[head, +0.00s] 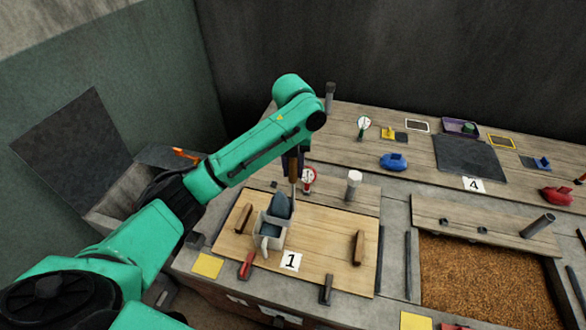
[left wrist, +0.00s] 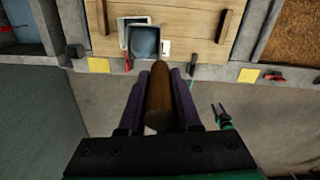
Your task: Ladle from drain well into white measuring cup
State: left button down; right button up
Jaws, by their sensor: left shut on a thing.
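My left gripper (head: 293,160) is shut on the brown wooden handle (left wrist: 160,95) of a ladle, holding it upright over the wooden board. The ladle's blue-grey bowl (head: 281,206) is low, at the far edge of a square pale vessel (head: 275,246) with a curved white handle; I cannot tell if the bowl touches it. The bowl also shows in the left wrist view (left wrist: 145,42), partly covering a pale rim. I cannot tell which opening is the drain well, or whether the ladle holds anything. A small black and green part (left wrist: 223,116), perhaps my right gripper, shows in the left wrist view.
Wooden blocks (head: 358,248) and a "1" card (head: 291,261) are on the board. A white cylinder (head: 354,184) and a red-rimmed dial (head: 308,180) stand behind. A grain-filled bin (head: 480,280) is at right. Clips (head: 247,265) line the front edge.

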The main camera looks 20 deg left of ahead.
aim_at(291, 179)
pick_arm(q)
jog(key=shift+a+f, duration=0.35)
jog(key=shift+s+a+f, duration=0.1)
jog(key=shift+a+f, duration=0.1)
jog(key=shift+f, duration=0.55)
jog(key=shift+d+f, duration=0.25)
jog(key=shift+f, duration=0.9)
jog(key=a+f+h+b, duration=0.2)
jog(key=a+h+b, duration=0.6)
jog(key=a, duration=0.7)
jog(key=shift+s+a+f+t+h, duration=0.3)
jog(key=shift+s+a+f, duration=0.05)
jog(key=shift+s+a, duration=0.1)
pick_arm(e)
notch_tip(291, 179, down, 8)
jog(key=shift+s+r, duration=0.1)
